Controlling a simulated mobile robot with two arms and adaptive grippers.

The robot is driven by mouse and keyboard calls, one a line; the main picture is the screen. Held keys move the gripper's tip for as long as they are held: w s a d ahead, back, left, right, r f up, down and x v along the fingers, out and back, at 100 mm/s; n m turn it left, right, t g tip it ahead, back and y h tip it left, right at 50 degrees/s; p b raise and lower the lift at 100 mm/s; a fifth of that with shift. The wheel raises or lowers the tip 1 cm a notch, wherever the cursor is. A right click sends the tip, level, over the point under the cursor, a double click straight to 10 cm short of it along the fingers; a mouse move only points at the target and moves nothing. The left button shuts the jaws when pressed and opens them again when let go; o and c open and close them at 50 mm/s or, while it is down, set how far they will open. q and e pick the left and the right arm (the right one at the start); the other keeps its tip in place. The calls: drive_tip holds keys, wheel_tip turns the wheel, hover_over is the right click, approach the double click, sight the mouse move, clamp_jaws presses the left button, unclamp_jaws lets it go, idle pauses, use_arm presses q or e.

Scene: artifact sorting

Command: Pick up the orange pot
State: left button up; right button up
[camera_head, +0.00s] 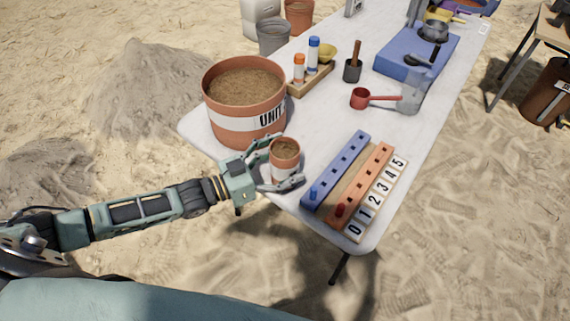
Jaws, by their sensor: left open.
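A small orange pot (285,163) with a pale band and brown contents stands upright on the table near its front left edge. My left gripper (284,165) comes in from the left and is open, with one finger behind the pot and one in front of it. I cannot tell whether the fingers touch it. A large orange pot (222,112) with a white band marked "UNIT" and sandy contents stands just behind my left gripper. My right gripper is out of view.
On the white table (330,112), a blue peg rail (337,170), an orange peg rail (362,185) and a number strip (377,199) lie right of the small pot. A bottle rack (311,80), a red scoop (360,98) and a blue tray (397,67) sit farther back.

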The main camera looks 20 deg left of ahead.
use_arm(q)
drive_tip(key=c, duration=1.9)
drive_tip(key=shift+r, duration=0.15)
